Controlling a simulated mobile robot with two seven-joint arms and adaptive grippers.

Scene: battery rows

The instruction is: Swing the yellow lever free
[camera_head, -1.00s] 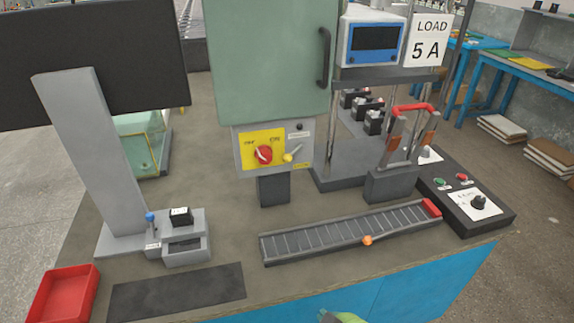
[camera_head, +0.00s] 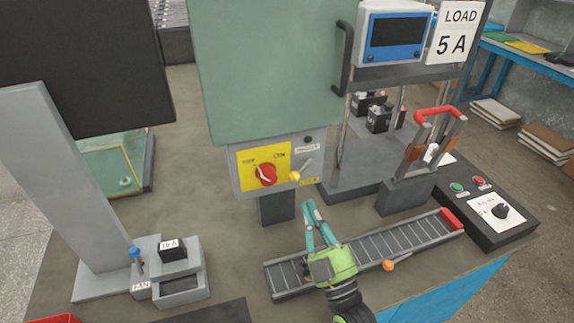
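The yellow lever is a short grey stem with a yellow knob (camera_head: 295,176). It sits on the grey switch box (camera_head: 234,182) under the green cabinet, right of a red rotary knob on a yellow plate (camera_head: 265,174). The stem slants up and right from the knob. My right gripper (camera_head: 311,208), green with teal fingers, reaches up from the bottom over the slatted track. Its fingertips appear below the lever, apart from it in the picture. The fingers lie close together in this view, and I cannot tell how far they are open. My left gripper is not in view.
The green cabinet (camera_head: 265,70) with its dark handle stands above the box. The slatted track (camera_head: 400,240) with an orange knob lies in front. A red-handled fixture (camera_head: 437,113) and a control box (camera_head: 495,211) stand right, a grey battery stand (camera_head: 180,285) left.

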